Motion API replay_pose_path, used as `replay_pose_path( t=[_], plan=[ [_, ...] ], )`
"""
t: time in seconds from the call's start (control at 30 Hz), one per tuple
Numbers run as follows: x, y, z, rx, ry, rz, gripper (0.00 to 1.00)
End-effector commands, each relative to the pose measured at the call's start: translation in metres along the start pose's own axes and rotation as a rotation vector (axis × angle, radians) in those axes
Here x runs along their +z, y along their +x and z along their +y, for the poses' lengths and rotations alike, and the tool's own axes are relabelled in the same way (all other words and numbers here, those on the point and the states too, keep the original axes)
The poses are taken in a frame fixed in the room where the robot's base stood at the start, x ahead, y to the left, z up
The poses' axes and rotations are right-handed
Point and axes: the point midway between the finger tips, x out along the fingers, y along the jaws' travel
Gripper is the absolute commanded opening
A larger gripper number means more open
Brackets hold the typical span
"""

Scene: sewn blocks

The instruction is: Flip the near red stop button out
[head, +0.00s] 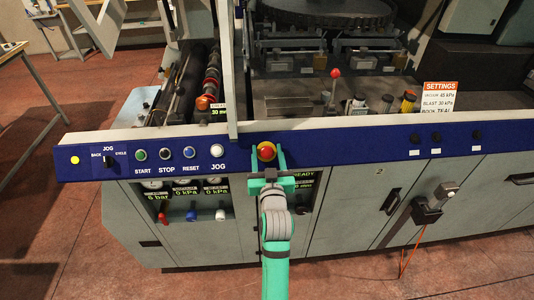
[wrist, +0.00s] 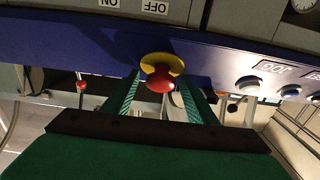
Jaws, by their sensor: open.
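The red stop button (head: 266,153) is a red mushroom head on a yellow base, set in the blue front panel of the machine. In the wrist view the red button (wrist: 160,78) stands out from its yellow collar near the middle of the picture. My gripper (head: 266,160) is open in front of it, with green fingers on either side. In the wrist view my gripper (wrist: 162,92) has one finger left and one right of the button, with gaps visible. I cannot tell whether either finger touches it.
The blue panel (head: 355,146) also carries a row of buttons: START, STOP (head: 166,153), RESET and a white JOG button (head: 217,150). A red-knobbed lever (head: 335,73) stands behind the panel.

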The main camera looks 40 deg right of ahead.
Motion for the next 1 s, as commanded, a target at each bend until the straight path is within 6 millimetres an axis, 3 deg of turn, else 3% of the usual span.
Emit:
replay_pose_path(
  t=[0.17, 0.3, 0.4, 0.87, 0.9, 0.93, 1.0],
  plan=[
    [0.000, 0.000, 0.000, 0.000, 0.000, 0.000, 0.52],
    [0.000, 0.000, 0.000, 0.000, 0.000, 0.000, 0.19],
    [0.000, 0.000, 0.000, 0.000, 0.000, 0.000, 0.00],
    [-0.008, -0.011, 0.000, 0.000, -0.001, 0.001, 0.00],
    [-0.008, -0.011, 0.000, 0.000, -0.001, 0.001, 0.43],
    [-0.008, -0.011, 0.000, 0.000, -0.001, 0.001, 0.50],
    [-0.008, -0.010, 0.000, 0.000, -0.001, 0.001, 0.52]
  ],
)
